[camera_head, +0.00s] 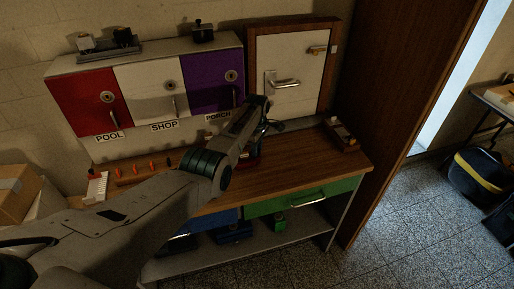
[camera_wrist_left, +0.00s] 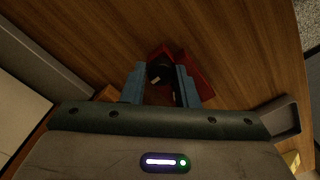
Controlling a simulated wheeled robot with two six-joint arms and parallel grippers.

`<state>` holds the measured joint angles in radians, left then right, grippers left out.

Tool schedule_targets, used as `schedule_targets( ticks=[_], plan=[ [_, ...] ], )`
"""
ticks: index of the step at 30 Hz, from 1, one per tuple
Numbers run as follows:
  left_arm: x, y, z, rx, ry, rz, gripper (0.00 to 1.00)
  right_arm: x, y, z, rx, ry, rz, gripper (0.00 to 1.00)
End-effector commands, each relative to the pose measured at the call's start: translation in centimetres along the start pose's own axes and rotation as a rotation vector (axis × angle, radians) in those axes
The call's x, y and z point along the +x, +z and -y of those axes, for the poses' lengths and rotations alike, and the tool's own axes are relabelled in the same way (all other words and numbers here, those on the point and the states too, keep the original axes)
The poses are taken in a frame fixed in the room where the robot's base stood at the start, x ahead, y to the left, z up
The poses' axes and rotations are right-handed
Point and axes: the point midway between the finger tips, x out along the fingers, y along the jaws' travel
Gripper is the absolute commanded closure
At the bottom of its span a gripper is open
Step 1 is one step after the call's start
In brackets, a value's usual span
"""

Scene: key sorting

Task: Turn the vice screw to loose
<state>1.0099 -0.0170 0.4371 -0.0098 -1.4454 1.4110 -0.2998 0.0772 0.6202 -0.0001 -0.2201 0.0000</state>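The vice is a red body (camera_wrist_left: 197,72) with a dark round screw end (camera_wrist_left: 158,71), lying on the wooden bench top in the left wrist view. In the head view only a little red of the vice (camera_head: 251,160) shows behind my left arm. My left gripper (camera_wrist_left: 160,72) has its two blue-grey fingers apart, one on each side of the dark screw end. A gap seems to show beside each finger, so I see no firm grip. The screw's handle and its turn position cannot be made out. My right gripper is not in view.
The wooden bench (camera_head: 310,158) has a green drawer (camera_head: 300,197). Red, white and purple lockers (camera_head: 213,78) and a framed white door panel (camera_head: 300,65) stand behind it. A small tray (camera_head: 341,136) sits at the right end.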

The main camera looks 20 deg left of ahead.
Motion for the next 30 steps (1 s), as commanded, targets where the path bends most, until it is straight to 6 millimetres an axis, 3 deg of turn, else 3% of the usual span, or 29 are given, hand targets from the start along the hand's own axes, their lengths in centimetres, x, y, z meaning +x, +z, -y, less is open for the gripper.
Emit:
schedule_targets(
  ticks=[1, 3, 14, 20, 30],
  plan=[
    [-0.3, -0.1, -0.2, -0.001, 0.006, -0.002, 0.63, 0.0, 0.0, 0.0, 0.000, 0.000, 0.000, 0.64],
    [-0.3, -0.1, -0.1, 0.000, 0.004, -0.001, 0.53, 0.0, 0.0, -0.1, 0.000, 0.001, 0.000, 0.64],
    [-0.5, 0.0, -0.1, 0.001, 0.001, 0.000, 0.53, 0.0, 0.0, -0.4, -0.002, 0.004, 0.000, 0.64],
    [-2.9, 0.0, -0.1, 0.001, 0.004, 0.000, 0.53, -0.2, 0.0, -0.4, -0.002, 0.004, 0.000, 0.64],
    [-9.0, -0.1, -0.1, 0.000, 0.005, -0.001, 0.53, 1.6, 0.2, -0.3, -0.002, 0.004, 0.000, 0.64]
  ],
)
